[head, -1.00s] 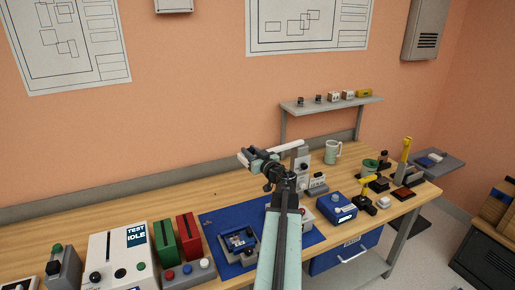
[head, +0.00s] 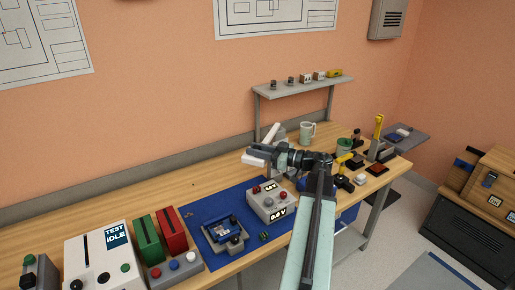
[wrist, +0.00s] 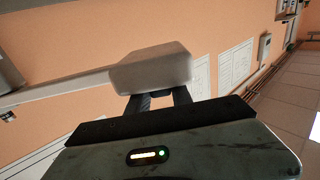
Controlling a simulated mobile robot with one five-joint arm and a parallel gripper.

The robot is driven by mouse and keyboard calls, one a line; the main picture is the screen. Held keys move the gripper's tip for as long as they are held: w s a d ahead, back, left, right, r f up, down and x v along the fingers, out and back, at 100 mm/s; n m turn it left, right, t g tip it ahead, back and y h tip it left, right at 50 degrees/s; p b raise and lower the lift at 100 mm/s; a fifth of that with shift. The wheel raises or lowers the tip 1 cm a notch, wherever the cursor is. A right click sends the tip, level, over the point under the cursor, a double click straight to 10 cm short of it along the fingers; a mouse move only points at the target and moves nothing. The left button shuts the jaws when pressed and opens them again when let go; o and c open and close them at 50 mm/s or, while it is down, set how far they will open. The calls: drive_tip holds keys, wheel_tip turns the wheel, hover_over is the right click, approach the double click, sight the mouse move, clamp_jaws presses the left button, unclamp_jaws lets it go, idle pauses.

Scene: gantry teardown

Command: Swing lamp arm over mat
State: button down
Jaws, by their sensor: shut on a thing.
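My gripper (head: 268,153) is shut on the pale lamp head (head: 255,161) at the end of the lamp arm. The white lamp arm (head: 271,131) shows behind my gripper, by a grey post at the back of the bench. In the wrist view the lamp head (wrist: 152,68) sits between my two dark fingers (wrist: 158,99). The blue mat (head: 240,198) lies on the bench in front. In the head view the lamp head appears just above the mat's back edge; its exact height over the bench is hard to tell.
On the mat are a blue-framed fixture (head: 224,233) and a grey box with lit displays (head: 270,203). Green and red holders (head: 160,236) and a white test box (head: 98,257) stand left. A mug (head: 307,133) and small parts stand right. The bench behind the mat is clear.

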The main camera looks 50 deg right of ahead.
drive_tip(key=shift+w, duration=0.1)
drive_tip(key=c, duration=1.2)
unclamp_jaws()
drive_tip(key=shift+o, duration=0.2)
drive_tip(key=shift+w+a, duration=0.1)
drive_tip(key=v, duration=0.7)
drive_tip(key=shift+s, duration=0.35)
